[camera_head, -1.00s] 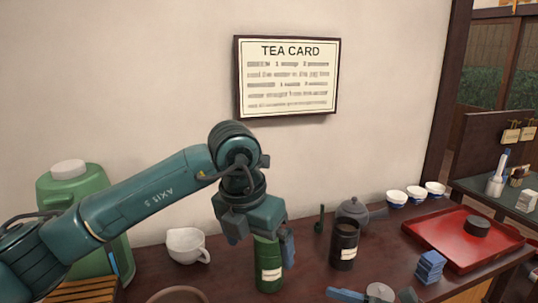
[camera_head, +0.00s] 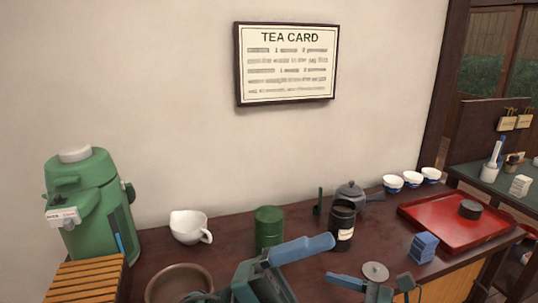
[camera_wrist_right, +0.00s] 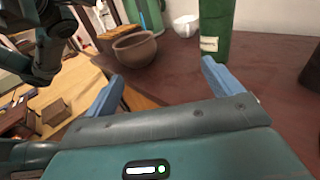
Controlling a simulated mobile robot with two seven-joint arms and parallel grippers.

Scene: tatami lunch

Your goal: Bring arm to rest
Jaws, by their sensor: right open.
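In the head view my left gripper (camera_head: 310,247) is low in the middle, in front of the green canister (camera_head: 270,225). Its blue finger part points right and hides the canister's lower part; its jaw gap is not clear. My right gripper (camera_head: 376,287) is at the bottom edge with its blue fingers apart. In the right wrist view my right gripper (camera_wrist_right: 160,78) is open, with nothing between its fingers. There the labelled green canister (camera_wrist_right: 214,28) stands upright beyond the right finger. Part of my left arm shows at the upper left.
A brown bowl (camera_head: 180,279), white pitcher (camera_head: 189,226), black canister (camera_head: 342,226) and teapot (camera_head: 350,196) stand on the table. A grey disc (camera_head: 375,270) shows by my right gripper. A green dispenser (camera_head: 85,205) is left.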

